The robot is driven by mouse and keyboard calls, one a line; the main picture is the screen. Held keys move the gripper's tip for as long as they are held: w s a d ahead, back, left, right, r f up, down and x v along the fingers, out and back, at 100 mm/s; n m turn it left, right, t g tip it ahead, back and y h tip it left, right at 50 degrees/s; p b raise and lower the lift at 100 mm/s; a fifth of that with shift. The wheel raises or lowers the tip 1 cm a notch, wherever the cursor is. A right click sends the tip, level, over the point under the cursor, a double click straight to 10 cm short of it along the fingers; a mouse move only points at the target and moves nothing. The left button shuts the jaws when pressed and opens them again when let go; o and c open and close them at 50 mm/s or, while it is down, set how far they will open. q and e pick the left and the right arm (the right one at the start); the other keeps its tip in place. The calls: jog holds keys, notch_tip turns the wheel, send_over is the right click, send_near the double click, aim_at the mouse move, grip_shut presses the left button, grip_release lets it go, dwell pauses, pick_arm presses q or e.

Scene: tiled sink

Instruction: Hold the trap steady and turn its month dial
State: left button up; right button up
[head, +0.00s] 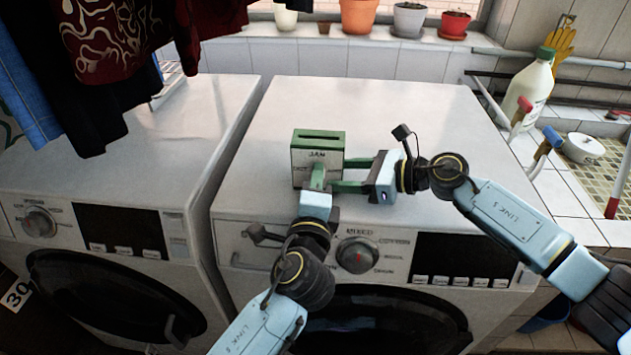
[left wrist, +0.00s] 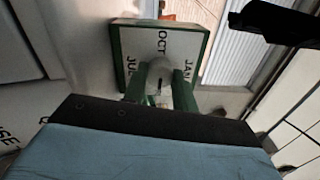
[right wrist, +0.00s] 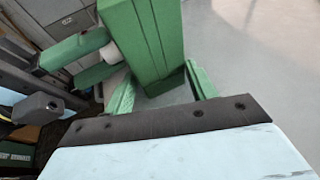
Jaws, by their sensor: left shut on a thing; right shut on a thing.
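The trap (head: 319,137) is a small green box with a white face, upright on top of the right washing machine. In the left wrist view, its white face (left wrist: 136,42) reads JUL, OCT and JAN around a pale round dial knob (left wrist: 158,75). My left gripper (head: 318,178) is shut on this knob from the front. My right gripper (head: 350,174) reaches in from the right and is shut on the trap's green body (right wrist: 150,35). In the head view, my left fingers hide the dial and part of the lower face.
The washing machine top (head: 400,110) is clear around the trap. A second washer (head: 150,150) stands left, with dark clothes (head: 110,50) hanging above it. A white bottle (head: 530,85), a white pot (head: 583,147) and a tiled sink are at right. Potted plants line the back ledge.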

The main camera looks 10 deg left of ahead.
pick_arm(q)
jog(key=shift+d, duration=0.1)
pick_arm(e)
jog(key=shift+s+a, duration=0.15)
pick_arm(q)
jog(key=o, duration=1)
jog(key=s, duration=1.2)
jog(key=shift+f, duration=0.15)
pick_arm(e)
jog(key=o, duration=0.8)
jog(key=shift+o, duration=0.2)
